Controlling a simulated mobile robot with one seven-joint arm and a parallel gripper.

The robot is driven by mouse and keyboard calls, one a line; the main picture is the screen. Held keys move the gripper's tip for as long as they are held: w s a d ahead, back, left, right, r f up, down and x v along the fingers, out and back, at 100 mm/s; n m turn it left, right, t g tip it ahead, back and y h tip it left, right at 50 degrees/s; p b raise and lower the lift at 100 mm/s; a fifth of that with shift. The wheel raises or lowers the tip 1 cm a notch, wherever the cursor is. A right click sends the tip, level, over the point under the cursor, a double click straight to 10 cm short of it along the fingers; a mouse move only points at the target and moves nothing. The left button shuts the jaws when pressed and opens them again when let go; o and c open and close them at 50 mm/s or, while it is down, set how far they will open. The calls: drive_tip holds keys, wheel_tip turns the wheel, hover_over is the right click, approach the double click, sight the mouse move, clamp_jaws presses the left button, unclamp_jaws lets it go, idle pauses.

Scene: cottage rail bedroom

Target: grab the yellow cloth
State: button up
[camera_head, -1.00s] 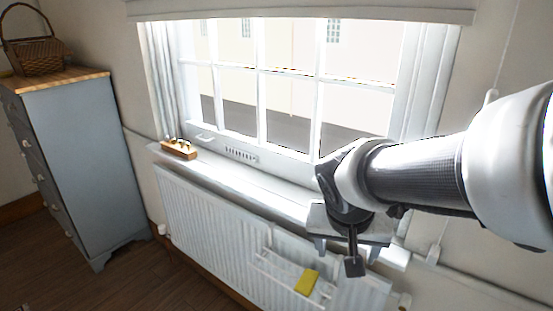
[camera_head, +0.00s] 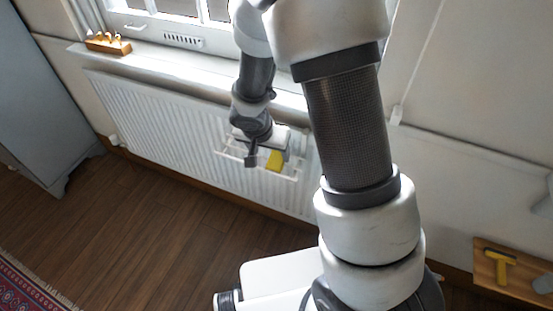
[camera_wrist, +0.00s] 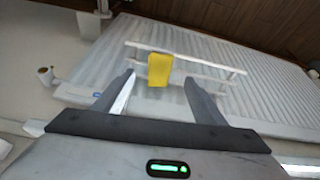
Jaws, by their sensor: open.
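The yellow cloth (camera_head: 275,160) hangs on a pale rail rack (camera_head: 233,154) fixed to the front of the white radiator under the window. In the wrist view the cloth (camera_wrist: 160,70) hangs over the rack's bars (camera_wrist: 205,66), in the gap between my fingers and beyond their tips. My gripper (camera_wrist: 158,80) is open with nothing between its fingers. In the head view my gripper (camera_head: 268,158) is close to the rack and partly hides it, and the cloth shows just beside it. How far apart the fingertips and cloth are is hard to tell.
The radiator (camera_head: 150,115) runs along the wall below the white windowsill (camera_head: 190,72). A wooden block with pegs (camera_head: 108,44) stands on the sill. A grey-blue dresser (camera_head: 40,110) is at the left. A wooden surface with a yellow-handled tool (camera_head: 498,262) is at the lower right.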

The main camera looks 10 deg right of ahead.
sight(275, 161)
drive_tip(key=b+x, duration=0.1)
drive_tip(key=x, duration=0.8)
drive_tip(key=shift+w+d+f+b, duration=0.15)
drive_tip(key=shift+w+f+b, duration=0.1)
drive_tip(key=shift+b, duration=0.1)
drive_tip(key=c, duration=1.1)
drive_tip(key=shift+r, duration=0.1)
